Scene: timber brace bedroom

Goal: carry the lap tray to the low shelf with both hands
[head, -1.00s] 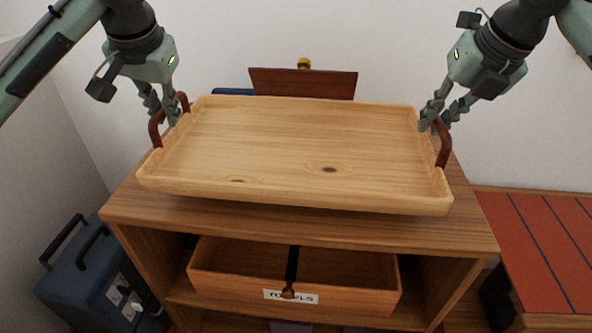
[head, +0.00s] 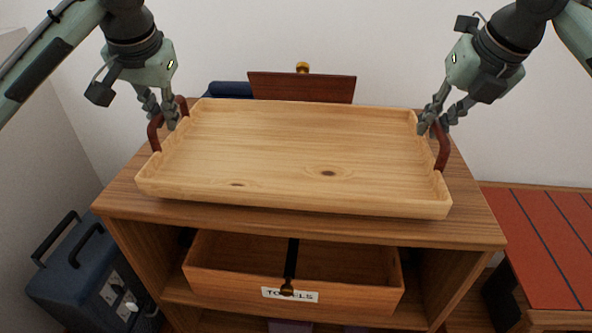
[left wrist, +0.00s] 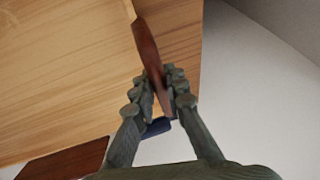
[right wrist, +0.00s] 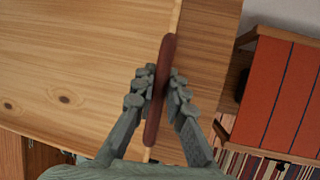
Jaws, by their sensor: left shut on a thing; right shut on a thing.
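The lap tray (head: 290,150) is pale wood with a low rim and a dark red handle at each end. It is empty and looks about level, in front of and over the top of a wooden shelf unit (head: 300,228); I cannot tell whether it touches the top. My left gripper (head: 170,112) is shut on the left handle (head: 155,132), which runs between its fingers in the left wrist view (left wrist: 150,60). My right gripper (head: 434,118) is shut on the right handle (head: 442,148); it also shows in the right wrist view (right wrist: 159,92).
An open drawer or bin labelled TOWELS (head: 290,292) sits in the unit below the top. A dark blue case (head: 85,275) stands at the left. A red slatted bench (head: 545,240) is at the right. A brown board (head: 302,88) and a dark blue roll (head: 230,90) are behind the tray.

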